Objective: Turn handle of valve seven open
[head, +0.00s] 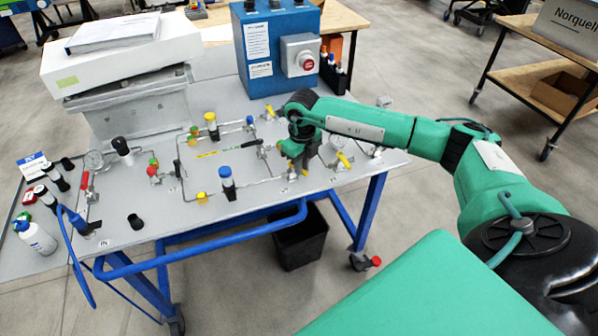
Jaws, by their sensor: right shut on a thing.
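A grey panel (150,215) on a blue-framed cart carries thin metal pipes and several valves with coloured handles. My right gripper (304,168) reaches down to the panel's right part, at the pipe run. It is shut on a valve handle there, which the fingers and wrist mostly hide. I cannot read a number on this valve, nor tell how far its handle is turned. A valve with a yellow handle (344,160) stands just right of the gripper. A black-handled valve (253,143) stands to its left. My left gripper is not in view.
A blue box with a red button (262,60) stands behind the panel. A white device (120,60) stands at the back left. Blue-capped (227,182) and yellow-capped (211,125) fittings rise from the panel. A black bin (300,240) stands below; the floor to the right is open.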

